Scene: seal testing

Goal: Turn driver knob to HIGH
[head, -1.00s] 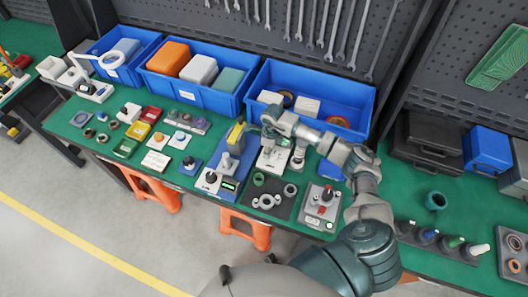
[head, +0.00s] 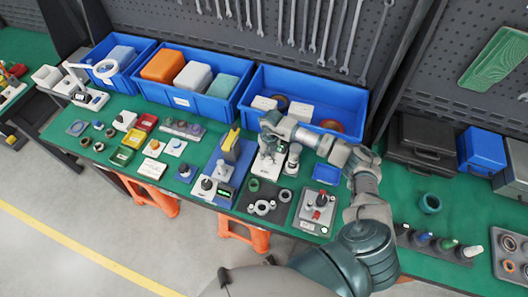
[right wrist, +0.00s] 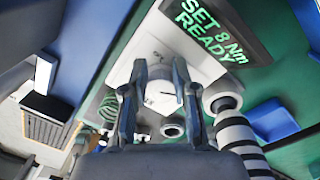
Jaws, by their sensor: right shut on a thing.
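The driver unit is a white box (right wrist: 122,72) with a dark display (right wrist: 212,28) reading "SET 8 Nm READY" in green. The driver knob (right wrist: 158,97) is a round pale knob with a small dark mark, in the middle of the right wrist view. My right gripper (right wrist: 158,88) has a dark finger on each side of the knob and is shut on it. In the head view the right gripper (head: 268,144) is over the white unit (head: 264,166), hiding the knob and much of the display. I see no left gripper.
A striped grey-and-black cylinder (right wrist: 236,132) stands close beside the right finger. A blue fixture (head: 214,172) with a yellow block is left of the unit. Rings (head: 262,207) lie in front, and a grey panel with a red-and-black knob (head: 316,210) is front right. Blue bins (head: 340,92) stand behind.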

